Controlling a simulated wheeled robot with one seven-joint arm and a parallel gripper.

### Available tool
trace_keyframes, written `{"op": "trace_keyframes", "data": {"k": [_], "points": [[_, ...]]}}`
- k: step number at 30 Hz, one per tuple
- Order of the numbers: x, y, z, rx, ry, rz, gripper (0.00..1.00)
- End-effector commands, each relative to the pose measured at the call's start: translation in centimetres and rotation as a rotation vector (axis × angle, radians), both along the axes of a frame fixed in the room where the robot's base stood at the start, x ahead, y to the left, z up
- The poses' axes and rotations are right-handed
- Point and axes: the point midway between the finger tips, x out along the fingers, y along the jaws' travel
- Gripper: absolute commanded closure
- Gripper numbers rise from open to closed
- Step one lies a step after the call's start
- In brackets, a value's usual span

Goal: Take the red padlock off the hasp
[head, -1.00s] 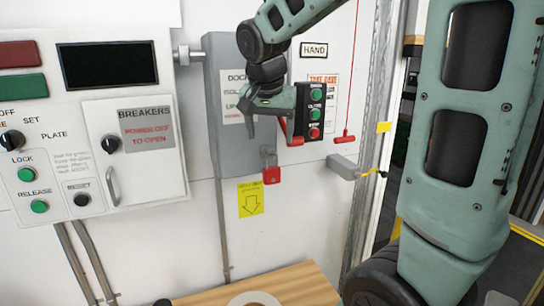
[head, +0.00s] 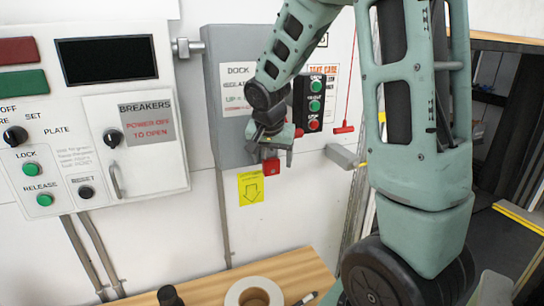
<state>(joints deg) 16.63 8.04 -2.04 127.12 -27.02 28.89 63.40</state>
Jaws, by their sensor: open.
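The red padlock (head: 271,167) hangs at the lower edge of the grey dock isolator box, above a yellow arrow label. Only its red body shows. Its shackle and the hasp are hidden behind my gripper (head: 276,155) in the head view. My gripper is open, with its fingers pointing down at the top of the padlock. One finger shows just right of the padlock. I cannot tell whether the fingers touch it or stand in front of it.
The grey box (head: 218,130) stands behind my gripper, with a black push-button station (head: 314,100) close on the right. A grey bracket (head: 345,156) juts out farther right. Below is a wooden bench (head: 300,268) with a tape roll (head: 254,292) and a marker (head: 304,299).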

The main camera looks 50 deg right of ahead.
Motion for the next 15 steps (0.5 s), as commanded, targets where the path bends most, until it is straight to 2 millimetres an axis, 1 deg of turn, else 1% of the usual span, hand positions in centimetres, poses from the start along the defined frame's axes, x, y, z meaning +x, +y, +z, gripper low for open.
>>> {"op": "trace_keyframes", "data": {"k": [2,3,5,6,7,8,15], "points": [[0.00,0.00,0.01,0.000,0.000,0.000,0.29],[0.00,0.00,0.01,0.000,0.000,0.000,0.40],[0.00,0.01,0.02,0.000,0.000,0.000,0.57],[0.00,0.01,0.02,0.000,0.000,0.000,0.68],[0.00,0.01,0.02,0.000,0.000,0.000,0.77],[0.00,0.01,0.03,0.000,0.000,0.000,0.78],[0.01,0.01,0.23,0.000,0.000,0.000,0.78]]}}
